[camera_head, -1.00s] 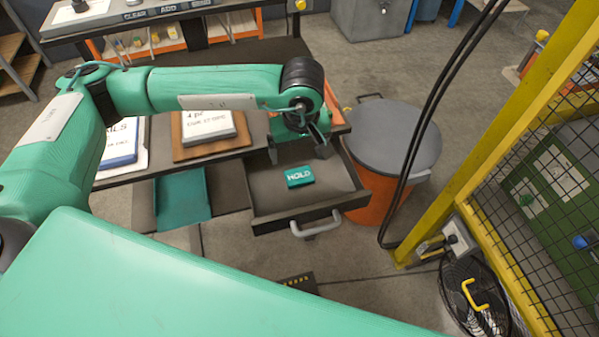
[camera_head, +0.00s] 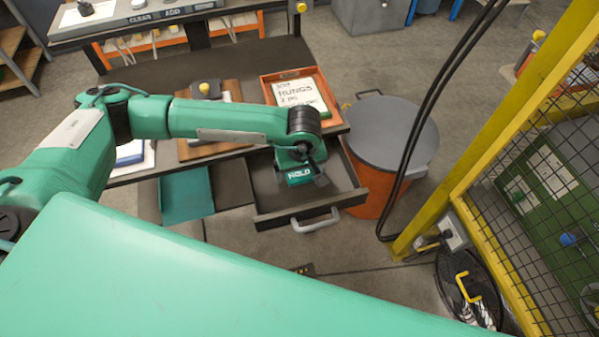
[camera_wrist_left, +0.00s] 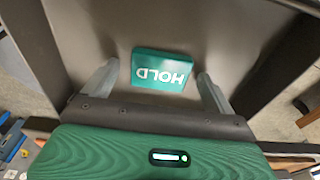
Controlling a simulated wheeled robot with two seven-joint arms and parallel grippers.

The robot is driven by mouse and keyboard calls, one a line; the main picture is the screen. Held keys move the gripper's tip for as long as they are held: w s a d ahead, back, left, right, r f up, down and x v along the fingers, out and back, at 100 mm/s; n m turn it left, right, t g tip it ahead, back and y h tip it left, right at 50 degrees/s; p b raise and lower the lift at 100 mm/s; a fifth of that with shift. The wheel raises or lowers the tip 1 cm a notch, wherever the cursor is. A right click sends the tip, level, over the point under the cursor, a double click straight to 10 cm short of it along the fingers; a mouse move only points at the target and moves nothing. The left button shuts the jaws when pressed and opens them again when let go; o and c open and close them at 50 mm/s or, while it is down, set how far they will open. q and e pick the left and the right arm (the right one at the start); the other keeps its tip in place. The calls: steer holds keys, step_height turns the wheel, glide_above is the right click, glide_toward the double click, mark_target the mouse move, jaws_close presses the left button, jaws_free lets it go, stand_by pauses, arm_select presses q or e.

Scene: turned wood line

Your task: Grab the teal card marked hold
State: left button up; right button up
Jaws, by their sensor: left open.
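The teal card (camera_head: 301,175) marked HOLD lies in an open drawer (camera_head: 264,217), partly hidden under my left gripper in the head view. In the left wrist view the card (camera_wrist_left: 161,71) lies flat on the drawer floor, with its lettering upside down. My left gripper (camera_head: 301,179) is over the drawer with its fingers pointing down. In the left wrist view its fingers (camera_wrist_left: 157,88) are apart, one on each side of the card, with a gap on both sides. My right gripper is not in view.
A lidded orange bin (camera_head: 395,135) stands right of the drawer. An orange tray (camera_head: 268,90) with a marked block (camera_head: 299,92) sits on the bench above. A teal panel (camera_head: 186,195) is left of the drawer. Black cables and a yellow-framed mesh fence (camera_head: 480,140) are at right.

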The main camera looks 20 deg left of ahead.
arm_select(q)
steer(key=c, duration=1.1)
steer(key=shift+o, duration=0.2)
steer(key=shift+r, duration=0.1)
